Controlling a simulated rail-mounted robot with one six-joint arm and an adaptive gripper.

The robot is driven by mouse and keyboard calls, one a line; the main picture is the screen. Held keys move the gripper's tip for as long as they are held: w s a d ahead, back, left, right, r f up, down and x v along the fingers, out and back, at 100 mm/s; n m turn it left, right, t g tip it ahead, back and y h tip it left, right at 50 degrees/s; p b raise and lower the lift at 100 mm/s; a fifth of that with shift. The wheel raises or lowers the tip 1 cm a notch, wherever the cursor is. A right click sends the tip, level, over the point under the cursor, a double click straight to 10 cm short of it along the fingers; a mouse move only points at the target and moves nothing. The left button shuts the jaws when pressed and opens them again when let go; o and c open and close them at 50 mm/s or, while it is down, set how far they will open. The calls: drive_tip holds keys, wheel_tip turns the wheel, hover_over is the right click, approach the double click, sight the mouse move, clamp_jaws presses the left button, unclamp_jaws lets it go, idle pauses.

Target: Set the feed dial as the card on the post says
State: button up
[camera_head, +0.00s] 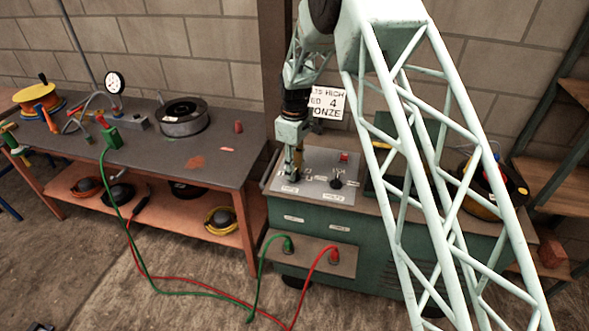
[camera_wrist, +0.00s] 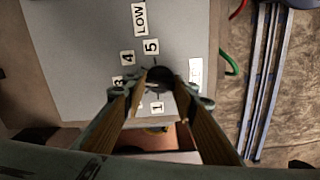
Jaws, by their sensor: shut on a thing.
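The white card (camera_head: 327,103) on the post is partly hidden by my arm; I read "LTS HIGH", "ED 4" and "ONZE". My gripper (camera_head: 292,176) points down over the left part of the grey panel (camera_head: 317,170) on the green cabinet. In the wrist view, my gripper (camera_wrist: 164,84) is shut on the black feed dial (camera_wrist: 160,76), a finger on each side. Labels 1, 3, 4 and 5 show around the dial; another is hidden by a finger. I cannot tell clearly which number the dial points to.
Another black knob (camera_head: 337,183) and a red button (camera_head: 344,157) are on the same panel, right of my gripper. A "LOW" label (camera_wrist: 139,19) lies beyond the 5. Green and red cables plug into the cabinet front (camera_head: 320,257). A workbench (camera_head: 240,150) stands to the left.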

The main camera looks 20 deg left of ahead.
drive_tip(key=shift+m+p, duration=0.55)
drive_tip(key=shift+m, duration=1.95)
drive_tip(key=o, duration=0.9)
drive_tip(key=shift+r, duration=0.2)
drive_tip(key=shift+r, duration=5.85)
